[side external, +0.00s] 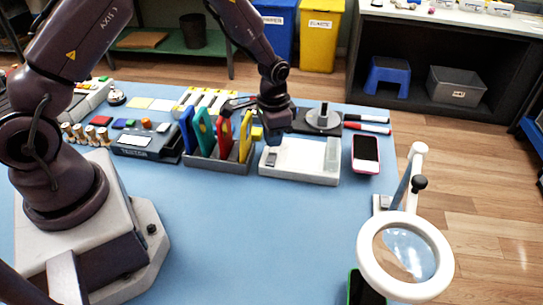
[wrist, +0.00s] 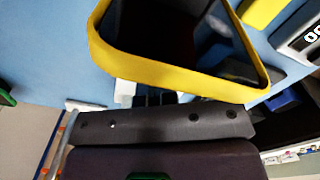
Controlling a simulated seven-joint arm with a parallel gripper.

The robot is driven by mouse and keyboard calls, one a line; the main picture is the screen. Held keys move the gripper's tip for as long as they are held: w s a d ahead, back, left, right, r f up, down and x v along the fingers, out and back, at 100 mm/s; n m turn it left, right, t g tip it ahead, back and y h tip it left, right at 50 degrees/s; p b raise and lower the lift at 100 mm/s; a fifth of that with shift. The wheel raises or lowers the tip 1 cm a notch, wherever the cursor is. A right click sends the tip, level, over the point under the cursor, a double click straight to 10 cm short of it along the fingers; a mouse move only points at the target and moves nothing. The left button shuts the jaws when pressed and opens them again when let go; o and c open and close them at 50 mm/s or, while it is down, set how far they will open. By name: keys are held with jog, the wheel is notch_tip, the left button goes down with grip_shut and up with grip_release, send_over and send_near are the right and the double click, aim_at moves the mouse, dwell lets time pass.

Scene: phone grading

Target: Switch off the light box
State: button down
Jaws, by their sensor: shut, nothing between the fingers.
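A flat white box (side external: 300,172), which looks like the light box, lies on the blue table near its back edge. It has a small dark switch-like piece (side external: 270,159) at its left end and a pale translucent block at its right end. My gripper (side external: 273,141) is shut and empty, pointing down just above the left end of the box. I cannot tell whether it touches the switch. In the wrist view my fingers (wrist: 157,96) are mostly hidden behind a yellow frame (wrist: 170,88). Only small white bits, perhaps of the box, show beside them.
A grey rack (side external: 216,170) with blue, green, red and yellow upright frames stands just left of the box, close to my gripper. A ring magnifier (side external: 362,250) stands at the front right. The middle table is clear.

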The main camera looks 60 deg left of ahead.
jog(key=shift+f, duration=1.35)
dwell(0.6)
jog(key=shift+r, duration=0.1)
notch_tip(320, 180, up, 7)
dwell(0.7)
notch_tip(320, 180, up, 10)
jog(key=t, duration=0.1)
send_over(266, 162)
jog(key=s+r+n+t, duration=0.1)
jog(key=s+r+t, duration=0.1)
jog(key=s+r, duration=0.5)
jog(key=s+d+r+n+t, duration=0.1)
jog(key=s+r+n+t, duration=0.1)
jog(key=s+r, duration=0.5)
jog(key=s, duration=0.4)
jog(key=shift+s+d+t, duration=0.2)
jog(key=shift+d+t, duration=0.1)
